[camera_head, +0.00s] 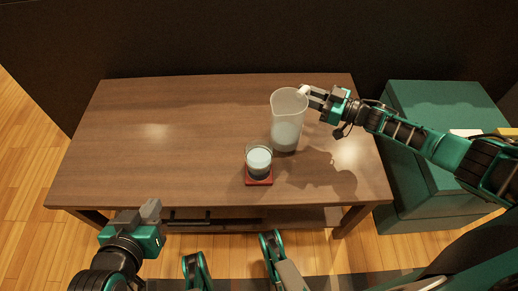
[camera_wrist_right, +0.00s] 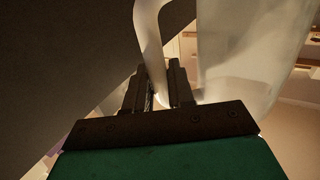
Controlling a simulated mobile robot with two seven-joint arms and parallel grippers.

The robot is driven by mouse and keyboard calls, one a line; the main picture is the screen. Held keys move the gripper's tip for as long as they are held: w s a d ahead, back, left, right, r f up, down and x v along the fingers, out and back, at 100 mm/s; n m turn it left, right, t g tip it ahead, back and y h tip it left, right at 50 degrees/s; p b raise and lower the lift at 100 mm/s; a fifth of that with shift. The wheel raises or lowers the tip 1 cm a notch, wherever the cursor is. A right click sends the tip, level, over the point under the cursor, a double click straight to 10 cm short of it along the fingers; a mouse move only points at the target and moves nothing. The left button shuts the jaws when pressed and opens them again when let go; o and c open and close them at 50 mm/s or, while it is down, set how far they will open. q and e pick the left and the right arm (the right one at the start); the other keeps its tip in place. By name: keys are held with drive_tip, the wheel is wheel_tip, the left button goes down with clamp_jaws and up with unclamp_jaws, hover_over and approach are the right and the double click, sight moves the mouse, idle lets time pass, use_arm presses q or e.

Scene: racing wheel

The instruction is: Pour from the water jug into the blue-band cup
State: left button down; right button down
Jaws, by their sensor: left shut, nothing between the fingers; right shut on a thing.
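The clear water jug (camera_head: 289,108) stands out behind and to the right of the cup, with pale water in its lower part. It looks near upright; I cannot tell whether its base touches the table. My right gripper (camera_head: 308,94) is shut on the jug's handle. The right wrist view shows the white handle (camera_wrist_right: 149,45) between the fingers of this gripper (camera_wrist_right: 160,85), with the jug body (camera_wrist_right: 240,45) beside it. The cup (camera_head: 259,161) is upright on a red coaster (camera_head: 258,182) and holds pale liquid. Its blue band is not clear. My left gripper (camera_head: 151,211) is shut and empty, off the table's front edge.
The wooden table (camera_head: 180,130) is bare on its left and at the back. Teal boxes (camera_head: 445,105) stand to the right of the table under my right arm. A dark wall (camera_head: 200,35) rises behind the table.

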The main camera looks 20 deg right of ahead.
drive_tip(key=shift+r, duration=0.15)
wheel_tip(320, 180, up, 5)
drive_tip(key=p, duration=0.4)
drive_tip(key=shift+p, duration=0.4)
drive_tip(key=shift+f, duration=0.2)
drive_tip(key=shift+d, duration=0.1)
